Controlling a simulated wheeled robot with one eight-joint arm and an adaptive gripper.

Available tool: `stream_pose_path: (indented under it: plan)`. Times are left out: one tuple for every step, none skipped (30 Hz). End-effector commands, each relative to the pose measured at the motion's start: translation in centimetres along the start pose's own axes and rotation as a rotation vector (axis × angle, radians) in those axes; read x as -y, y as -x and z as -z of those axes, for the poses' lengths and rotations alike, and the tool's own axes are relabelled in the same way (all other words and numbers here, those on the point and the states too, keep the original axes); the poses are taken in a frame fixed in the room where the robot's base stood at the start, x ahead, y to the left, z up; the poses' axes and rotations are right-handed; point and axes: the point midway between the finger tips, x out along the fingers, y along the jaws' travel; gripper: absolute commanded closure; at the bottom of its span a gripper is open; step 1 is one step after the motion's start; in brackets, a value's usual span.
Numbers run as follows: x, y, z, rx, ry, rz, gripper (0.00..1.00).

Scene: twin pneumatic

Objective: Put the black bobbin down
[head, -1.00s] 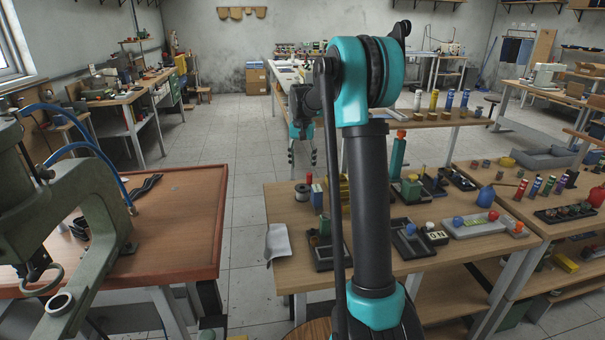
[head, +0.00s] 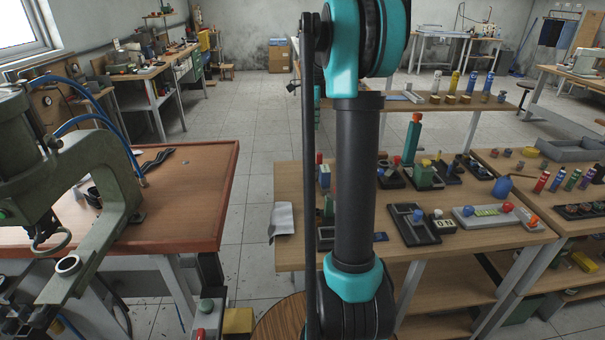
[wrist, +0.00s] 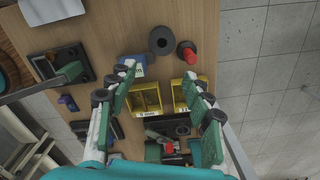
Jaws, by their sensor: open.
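In the head view my own arm hides most of my gripper, and I cannot make out the bobbin there.
A red-topped piece (wrist: 187,52) stands right beside the bobbin-like thing. A blue box (wrist: 132,66) and two yellow bins (wrist: 145,98) lie under the fingers. A black tray (wrist: 62,65) and pale sheet (wrist: 55,10) are at left. Floor (wrist: 270,80) is right.

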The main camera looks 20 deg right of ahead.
Motion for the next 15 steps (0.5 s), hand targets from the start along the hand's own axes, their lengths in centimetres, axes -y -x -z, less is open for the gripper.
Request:
stream_pose_path:
  plan:
    - [0.0,-0.1,0.2,0.000,-0.018,0.000,0.50]
    - [0.0,-0.3,0.2,0.000,-0.025,0.000,0.50]
    - [0.1,-0.7,0.2,0.000,-0.030,0.000,0.50]
    - [0.1,-1.1,0.2,0.000,-0.031,0.000,0.50]
    - [0.1,-1.5,0.2,0.000,-0.030,0.000,0.50]
    - [0.1,-2.2,0.2,0.000,-0.030,0.000,0.50]
    - [0.1,-2.8,0.2,0.000,-0.029,0.000,0.50]
    - [0.1,-3.4,0.2,0.000,-0.029,0.000,0.50]
    - [0.1,-4.2,0.2,0.000,-0.028,0.000,0.50]
    - [0.1,-4.8,0.2,0.000,-0.028,0.000,0.50]
    - [0.1,-5.4,0.2,0.000,-0.028,0.000,0.50]
    - [0.1,-6.2,0.2,0.000,-0.028,0.000,0.50]
    - [0.1,-6.8,0.1,0.000,-0.027,0.000,0.50]
    - [0.1,-7.4,0.1,0.000,-0.027,0.000,0.50]
    - [0.1,-8.2,0.1,0.000,-0.027,0.000,0.50]
